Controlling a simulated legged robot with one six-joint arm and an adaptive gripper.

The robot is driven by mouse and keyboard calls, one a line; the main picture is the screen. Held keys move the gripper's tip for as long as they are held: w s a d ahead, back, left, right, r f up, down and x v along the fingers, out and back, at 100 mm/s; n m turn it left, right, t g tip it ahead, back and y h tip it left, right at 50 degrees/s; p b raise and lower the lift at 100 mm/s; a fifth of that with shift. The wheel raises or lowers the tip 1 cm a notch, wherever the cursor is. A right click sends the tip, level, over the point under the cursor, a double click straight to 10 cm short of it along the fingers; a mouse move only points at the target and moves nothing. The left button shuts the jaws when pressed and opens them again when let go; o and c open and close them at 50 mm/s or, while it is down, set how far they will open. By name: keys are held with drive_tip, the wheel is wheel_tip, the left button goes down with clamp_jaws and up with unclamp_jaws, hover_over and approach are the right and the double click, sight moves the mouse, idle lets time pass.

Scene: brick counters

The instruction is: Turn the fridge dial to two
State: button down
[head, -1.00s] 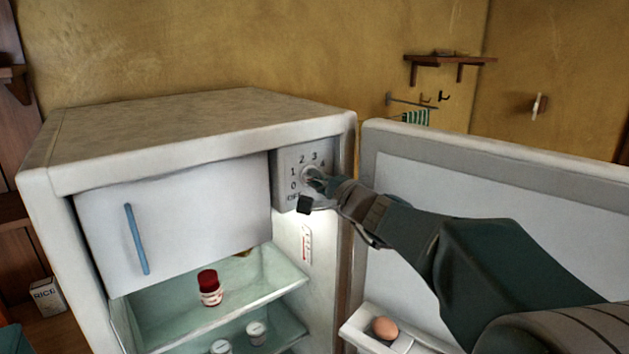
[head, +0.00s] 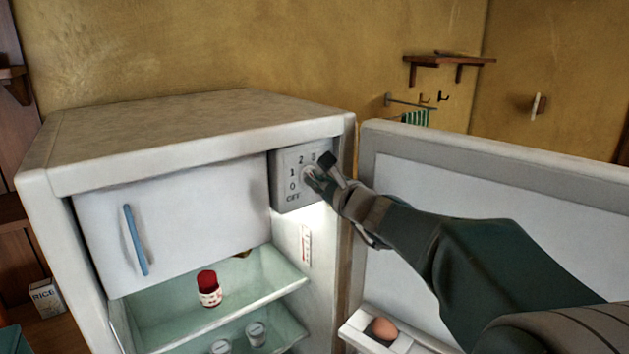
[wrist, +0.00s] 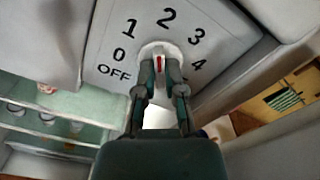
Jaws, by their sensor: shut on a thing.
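The fridge dial (wrist: 149,48) is a round white knob with a red line, on the grey control panel (head: 282,183) at the fridge's upper right. The panel reads OFF, 0, 1, 2, 3 and 4. My gripper (head: 311,176) is shut on the dial; in the wrist view its two fingers (wrist: 161,66) close on either side of the red line. The line points up, roughly toward the 2; its exact aim is partly hidden by the fingers. In the head view my gripper covers most of the dial and the 4.
The fridge door (head: 520,185) stands open on the right, with an egg (head: 381,328) in its shelf. The white freezer flap (head: 185,225) with a blue handle is shut. A red-capped jar (head: 208,290) stands on a glass shelf below. Space before the panel is open.

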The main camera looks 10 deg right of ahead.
drive_tip(key=shift+f+m, duration=0.35)
drive_tip(key=shift+m, duration=0.65)
drive_tip(key=c, duration=0.8)
unclamp_jaws()
drive_tip(key=shift+o, duration=0.3)
drive_tip(key=shift+r, duration=0.1)
drive_tip(key=shift+r, duration=0.1)
drive_tip(key=v, duration=1.2)
